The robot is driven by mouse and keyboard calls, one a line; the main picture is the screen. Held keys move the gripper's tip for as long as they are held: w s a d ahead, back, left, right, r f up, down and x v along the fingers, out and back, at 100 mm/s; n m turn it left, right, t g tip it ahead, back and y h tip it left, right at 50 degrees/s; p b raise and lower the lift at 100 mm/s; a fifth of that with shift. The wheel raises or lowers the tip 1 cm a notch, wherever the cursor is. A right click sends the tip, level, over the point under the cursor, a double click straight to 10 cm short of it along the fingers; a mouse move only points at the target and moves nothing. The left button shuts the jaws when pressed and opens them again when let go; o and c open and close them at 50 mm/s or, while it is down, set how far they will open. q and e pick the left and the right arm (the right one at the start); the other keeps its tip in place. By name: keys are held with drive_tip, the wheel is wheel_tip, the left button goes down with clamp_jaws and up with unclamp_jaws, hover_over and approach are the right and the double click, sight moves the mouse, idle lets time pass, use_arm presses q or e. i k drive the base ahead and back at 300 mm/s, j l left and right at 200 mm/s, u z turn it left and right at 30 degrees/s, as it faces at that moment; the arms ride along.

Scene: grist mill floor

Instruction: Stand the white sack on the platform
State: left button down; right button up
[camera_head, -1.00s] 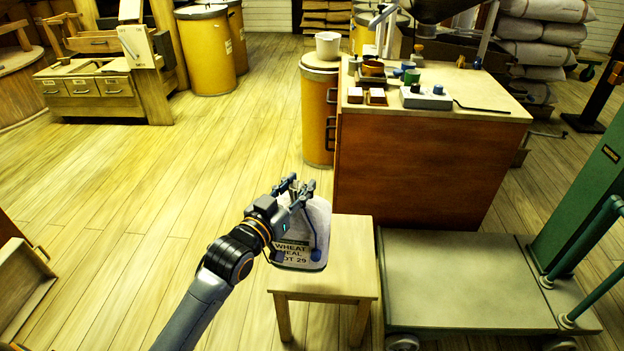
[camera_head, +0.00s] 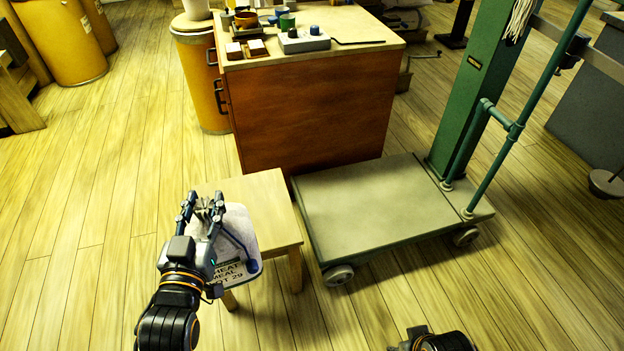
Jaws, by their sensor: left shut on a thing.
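The white sack (camera_head: 238,232), printed with wheat meal lettering, hangs from my left gripper (camera_head: 203,204). The gripper is shut on the sack's gathered top. The sack is in front of the left part of a small wooden stool (camera_head: 268,205); I cannot tell whether it touches it. The platform (camera_head: 375,205) is the flat grey-green deck of a wheeled scale, to the right of the stool, and it is bare. Part of my right arm (camera_head: 435,341) shows at the bottom edge; its fingertips cannot be made out.
A green column (camera_head: 478,85) and pipe rails rise at the platform's right end. A wooden cabinet (camera_head: 310,115) with small items on top stands behind the stool and platform. A yellow drum (camera_head: 203,80) stands left of it. Floor at left and lower right is clear.

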sight(369, 213)
drive_tip(key=i+l+z, duration=0.1)
drive_tip(key=l, duration=0.35)
drive_tip(key=i+l+z, duration=0.1)
drive_tip(key=l, duration=0.3)
drive_tip(key=i+l+z, duration=0.1)
drive_tip(key=i+l, duration=0.15)
drive_tip(key=l, duration=0.15)
drive_tip(key=i+l+z, duration=0.1)
drive_tip(key=l, duration=0.3)
drive_tip(key=i+l+z, duration=0.1)
drive_tip(key=i+l, duration=0.15)
drive_tip(key=l, duration=0.15)
